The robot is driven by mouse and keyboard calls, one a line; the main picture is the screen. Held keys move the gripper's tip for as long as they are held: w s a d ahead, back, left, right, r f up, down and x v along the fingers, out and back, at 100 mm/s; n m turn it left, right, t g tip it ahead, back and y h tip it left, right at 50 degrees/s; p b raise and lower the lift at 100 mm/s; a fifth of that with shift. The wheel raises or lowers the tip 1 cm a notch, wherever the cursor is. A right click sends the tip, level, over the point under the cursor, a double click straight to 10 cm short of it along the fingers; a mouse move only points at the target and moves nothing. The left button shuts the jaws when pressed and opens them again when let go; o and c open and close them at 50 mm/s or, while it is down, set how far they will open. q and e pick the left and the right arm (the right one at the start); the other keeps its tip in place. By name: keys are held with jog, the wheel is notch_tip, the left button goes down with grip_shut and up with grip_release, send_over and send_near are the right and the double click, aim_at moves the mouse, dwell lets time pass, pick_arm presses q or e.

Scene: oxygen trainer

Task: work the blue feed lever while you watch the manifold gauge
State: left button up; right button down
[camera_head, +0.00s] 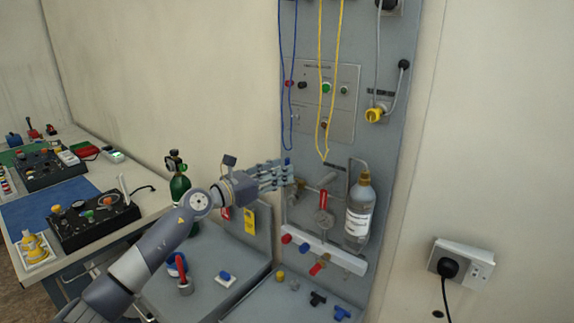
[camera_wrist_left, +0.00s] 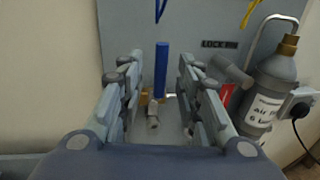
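The blue feed lever (camera_wrist_left: 161,70) stands upright on a brass and grey valve fitting (camera_wrist_left: 153,118) on the panel. My left gripper (camera_wrist_left: 160,85) is open, with one finger on each side of the lever and visible gaps to both. In the head view my left gripper (camera_head: 284,176) reaches the panel's left part and hides most of the lever; only a small blue tip (camera_head: 287,161) shows. My right gripper is out of view.
A labelled grey bottle (camera_head: 360,214) hangs right of the gauge. Blue cords (camera_head: 286,75) and yellow cords (camera_head: 327,90) hang above. A white rail (camera_head: 325,252) with coloured knobs runs below. A green cylinder (camera_head: 180,186) stands left, behind my arm.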

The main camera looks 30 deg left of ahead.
pick_arm(q)
jog(key=shift+p+x, duration=0.4)
jog(key=shift+x, duration=1.35)
jog(key=shift+s, duration=0.1)
grip_shut()
